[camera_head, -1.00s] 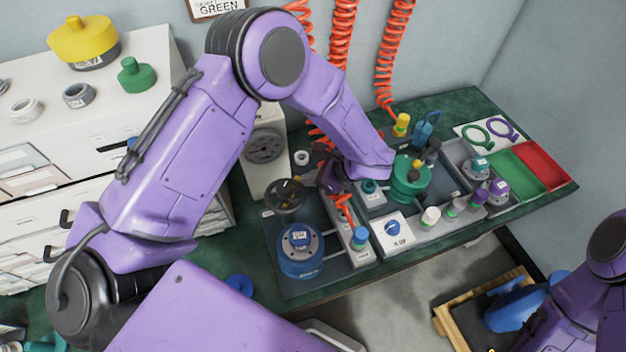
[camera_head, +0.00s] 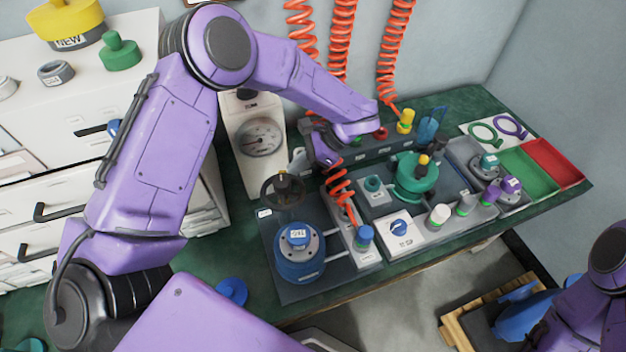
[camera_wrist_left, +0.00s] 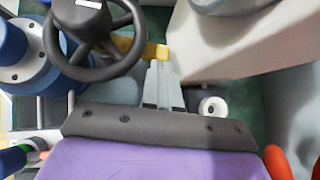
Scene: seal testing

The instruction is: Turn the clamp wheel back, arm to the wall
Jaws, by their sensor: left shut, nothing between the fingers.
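The clamp wheel (camera_head: 268,190) is a dark spoked handwheel above the back of the blue round fixture (camera_head: 299,262). In the left wrist view the wheel (camera_wrist_left: 58,52) is at the upper left, with the blue fixture (camera_wrist_left: 12,45) beyond it. A yellow piece (camera_wrist_left: 152,50) shows just right of its rim. My left gripper (camera_head: 298,158) is just behind and right of the wheel, shut and empty. In the left wrist view its grey fingertips (camera_wrist_left: 161,68) are together, right of the rim; contact with the yellow piece cannot be told. My right gripper is out of view.
A white gauge box (camera_head: 255,135) stands close behind the wheel. A teal vessel (camera_head: 414,182), a blue-knob panel (camera_head: 400,231) and a red tray (camera_head: 553,163) lie further right.

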